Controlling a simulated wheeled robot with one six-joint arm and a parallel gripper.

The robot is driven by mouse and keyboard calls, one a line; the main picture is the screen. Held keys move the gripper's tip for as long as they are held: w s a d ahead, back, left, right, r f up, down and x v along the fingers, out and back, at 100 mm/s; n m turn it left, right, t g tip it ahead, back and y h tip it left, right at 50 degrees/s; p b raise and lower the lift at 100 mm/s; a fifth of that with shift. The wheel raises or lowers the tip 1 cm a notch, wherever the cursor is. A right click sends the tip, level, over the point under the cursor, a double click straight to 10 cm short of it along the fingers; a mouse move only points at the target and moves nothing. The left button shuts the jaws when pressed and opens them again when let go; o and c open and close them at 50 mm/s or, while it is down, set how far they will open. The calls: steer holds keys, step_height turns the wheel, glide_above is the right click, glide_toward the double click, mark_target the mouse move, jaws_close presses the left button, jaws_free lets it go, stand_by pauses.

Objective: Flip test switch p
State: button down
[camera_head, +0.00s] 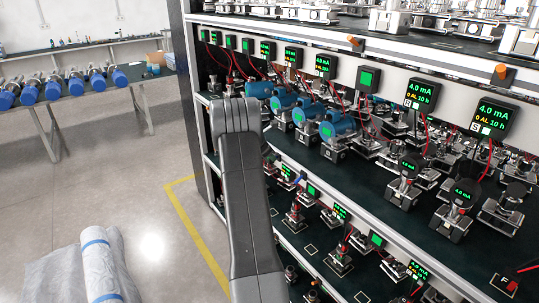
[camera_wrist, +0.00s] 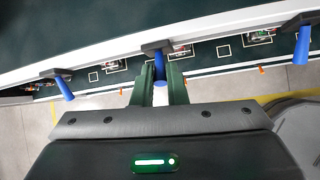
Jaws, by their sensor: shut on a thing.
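In the wrist view, the two green fingers of my gripper (camera_wrist: 160,88) are closed around a blue switch lever (camera_wrist: 159,67). The lever sticks out from a black mount on the pale rail of the rack, and its end shows between the fingers. No letter can be read by it, so I cannot tell from the picture that it is switch p. In the head view, my arm covers the gripper and this switch.
Similar blue levers stand to the left (camera_wrist: 64,88) and right (camera_wrist: 301,46) on the same rail. The rack's shelves hold blue transmitters (camera_head: 333,126) and displays marked R (camera_head: 420,94) and S (camera_head: 492,115). A wrapped roll (camera_head: 105,265) lies on the floor at left.

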steer(key=shift+w+d+r+g+y, duration=0.1)
steer(key=shift+r+g+y, duration=0.1)
steer(key=shift+g+y, duration=0.15)
stand_by(0.4)
steer(key=c, duration=1.5)
jaws_free()
steer(key=shift+o, duration=0.2)
steer(key=b+v, duration=0.3)
steer(key=v, duration=1)
steer(key=shift+s+r, duration=0.25)
steer(key=shift+r, duration=0.1)
steer(key=p+x, duration=0.3)
steer(key=x, duration=1.1)
steer(key=shift+r, duration=0.1)
